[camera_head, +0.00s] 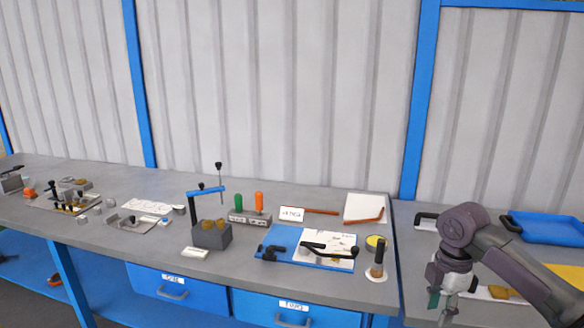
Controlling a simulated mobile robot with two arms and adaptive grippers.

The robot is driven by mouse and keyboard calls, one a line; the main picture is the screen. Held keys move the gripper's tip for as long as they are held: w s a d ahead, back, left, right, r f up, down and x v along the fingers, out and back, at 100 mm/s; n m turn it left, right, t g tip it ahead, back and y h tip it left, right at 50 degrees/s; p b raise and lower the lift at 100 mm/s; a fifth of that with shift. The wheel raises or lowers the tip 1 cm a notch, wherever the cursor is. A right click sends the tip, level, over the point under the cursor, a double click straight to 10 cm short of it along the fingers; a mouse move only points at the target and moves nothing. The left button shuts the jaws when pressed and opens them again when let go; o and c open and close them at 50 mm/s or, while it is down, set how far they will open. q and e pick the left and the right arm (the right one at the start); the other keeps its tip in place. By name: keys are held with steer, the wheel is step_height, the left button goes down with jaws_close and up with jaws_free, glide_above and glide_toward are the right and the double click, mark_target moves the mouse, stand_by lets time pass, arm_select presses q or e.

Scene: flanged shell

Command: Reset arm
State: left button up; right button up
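My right arm comes in from the lower right. Its gripper (443,308) points down in front of the right-hand bench section, near the bottom edge of the picture. The fingers are small and partly cut off by the view, so I cannot tell whether they are open or shut. A green part shows beside the fingers; I cannot tell whether it belongs to the gripper. My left arm and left gripper are not in view.
A grey workbench (130,240) carries a blue mat (275,240) with black-handled parts, a dark block fixture (212,236) and a screwdriver holder (248,217). A brush (377,262) stands near my gripper. A blue tray (550,227) lies behind my arm. Blue drawers (255,308) are below.

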step_height(320, 180, down, 29)
steer(key=a+m+t, duration=0.2)
steer(key=a+m, duration=0.1)
steer(key=m, duration=0.5)
steer(key=s+f+m, duration=0.3)
steer(key=s+f, duration=0.5)
steer(key=f, duration=0.3)
steer(key=s+f+m, duration=0.4)
steer(key=s+f, duration=1.1)
steer(key=s, duration=0.5)
steer(key=s+a+f+m, duration=0.1)
steer(key=s+a+f, duration=0.1)
steer(key=s, duration=0.8)
steer(key=s+a+f+m+g, duration=0.1)
steer(key=s+a+f, duration=0.1)
steer(key=s, duration=0.9)
steer(key=shift+s+a+f, duration=0.2)
steer(key=shift+a+f, duration=0.1)
steer(key=shift+f, duration=0.2)
